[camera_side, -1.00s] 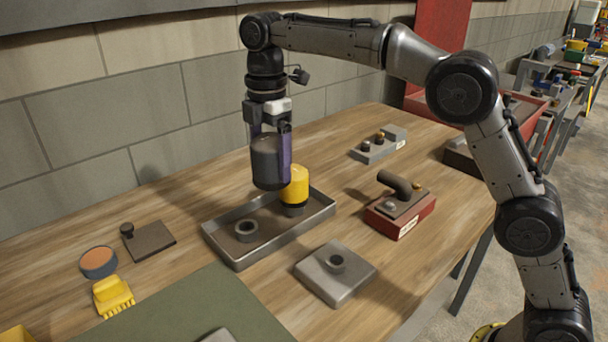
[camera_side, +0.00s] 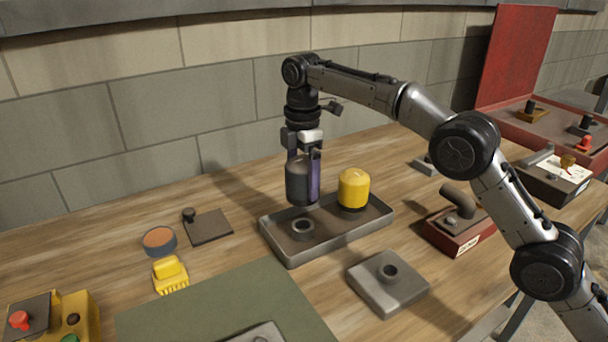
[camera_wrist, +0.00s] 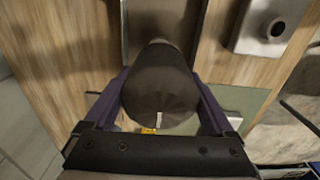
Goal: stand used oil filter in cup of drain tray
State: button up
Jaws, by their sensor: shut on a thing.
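A dark grey, cylindrical oil filter (camera_side: 297,182) hangs upright in my gripper (camera_side: 305,188), which is shut on it with purple fingers on its sides. It is above the drain tray (camera_side: 340,239), over the back-left part, with its lower end just above and behind the empty cup (camera_side: 302,229). A yellow filter (camera_side: 353,188) stands upright in the tray's right part, and hides most of the cup under it. In the wrist view the dark filter (camera_wrist: 160,85) fills the space between the fingers of my gripper (camera_wrist: 158,100) and hides most of the tray (camera_wrist: 133,30).
A grey block with a round socket (camera_side: 388,283) lies in front of the tray. A red box (camera_side: 460,232) is to its right. A dark plate with a knob (camera_side: 207,227), a round tin (camera_side: 159,240) and a yellow brush (camera_side: 170,275) lie left. A green mat (camera_side: 225,305) is in front.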

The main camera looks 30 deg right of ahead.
aim_at(303, 159)
jog(key=shift+f, duration=3.45)
jog(key=shift+f, duration=0.15)
jog(key=o, duration=1.2)
jog(key=shift+f, duration=0.1)
notch_tip(303, 159, up, 11)
jog(key=shift+w+f, duration=0.1)
jog(key=shift+w, duration=0.05)
jog(key=shift+r, duration=0.65)
jog(key=shift+s, duration=0.2)
